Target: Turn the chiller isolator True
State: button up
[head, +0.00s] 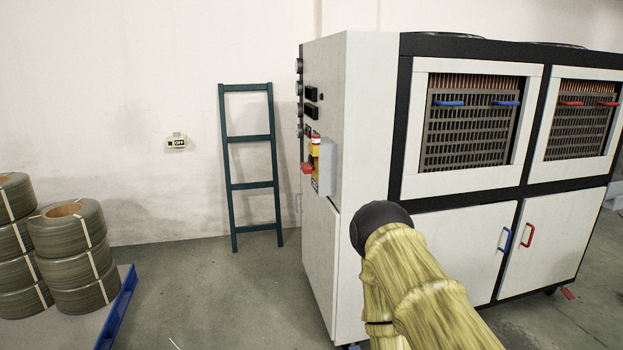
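The chiller (372,110) is a large white cabinet with black frame edges, right of centre. On its narrow left face sits a grey box (327,165) with a yellow plate (315,150), seen nearly edge-on. A red handle (307,168) sticks out from it to the left; this looks like the isolator. Its exact setting cannot be read from here. My arm, in a yellowish cover with a dark rounded end, rises from the bottom in front of the chiller. It is apart from the red handle in the picture. No gripper fingers show.
A dark green ladder (251,188) leans on the wall left of the chiller. Strapped coils (75,240) stand on a blue-edged pallet (125,295) at left. Floor (210,300) between pallet and chiller is clear.

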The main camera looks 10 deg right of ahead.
aim_at(306, 169)
jog(key=u, duration=1.25)
jog(key=i, duration=1.55)
jog(key=z, duration=0.8)
jog(key=i, duration=0.45)
jog(key=z, duration=0.55)
